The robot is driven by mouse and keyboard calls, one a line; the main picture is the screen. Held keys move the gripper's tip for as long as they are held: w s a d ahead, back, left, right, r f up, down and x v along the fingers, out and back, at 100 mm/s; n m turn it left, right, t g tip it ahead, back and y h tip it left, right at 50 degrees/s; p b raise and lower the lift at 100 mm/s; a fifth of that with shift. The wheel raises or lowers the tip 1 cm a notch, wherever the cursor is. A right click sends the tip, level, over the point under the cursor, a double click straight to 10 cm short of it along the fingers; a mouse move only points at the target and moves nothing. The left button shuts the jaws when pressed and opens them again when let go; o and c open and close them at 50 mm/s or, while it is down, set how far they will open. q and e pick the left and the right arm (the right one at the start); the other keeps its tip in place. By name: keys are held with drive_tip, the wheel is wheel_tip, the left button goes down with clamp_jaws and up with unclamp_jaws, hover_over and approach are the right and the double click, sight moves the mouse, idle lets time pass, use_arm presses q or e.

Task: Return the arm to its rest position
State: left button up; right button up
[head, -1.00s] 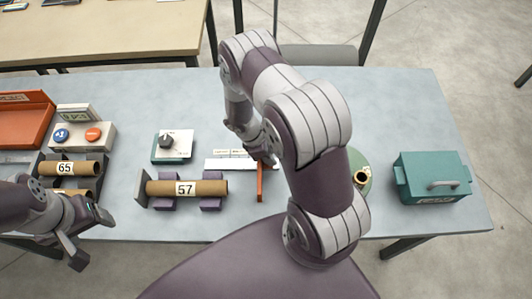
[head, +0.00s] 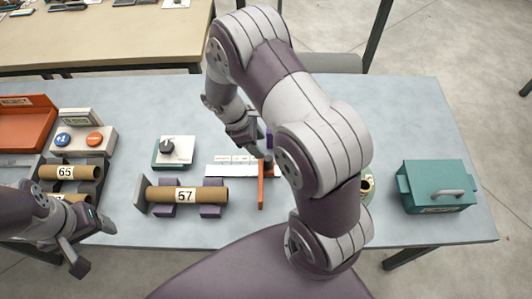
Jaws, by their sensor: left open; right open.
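My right arm rises from the front and bends over the middle of the table. Its open gripper (head: 260,153) hangs near the white labelled strip (head: 228,171) and the upright orange bar (head: 262,188). A small purple piece (head: 269,140) shows beside its fingers; I cannot tell whether they touch it. My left gripper (head: 93,246) is open and empty at the table's front left edge, in front of the rack of cardboard tubes.
The tube marked 57 (head: 185,195) lies on purple supports. The tube marked 65 (head: 65,172) lies in the dark rack. A dial box (head: 173,152), a button box (head: 80,139), an orange tray (head: 25,125) and a teal box (head: 435,187) stand around. A green disc with a tube is partly hidden by my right arm.

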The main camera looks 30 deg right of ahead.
drive_tip(key=shift+w+a+r, duration=0.15)
drive_tip(key=shift+a+r, duration=0.05)
drive_tip(key=shift+r, duration=0.5)
drive_tip(key=s+a+r+m+t+y, duration=0.3)
drive_tip(key=s+a+r+m, duration=0.2)
drive_tip(key=s+r+m, duration=0.3)
wheel_tip(320, 180, up, 3)
drive_tip(key=m, duration=0.3)
drive_tip(key=shift+s+a+t+y, duration=0.3)
drive_tip(key=shift+s+a+y, duration=0.05)
drive_tip(key=shift+y, duration=0.05)
drive_tip(key=shift+s, duration=0.15)
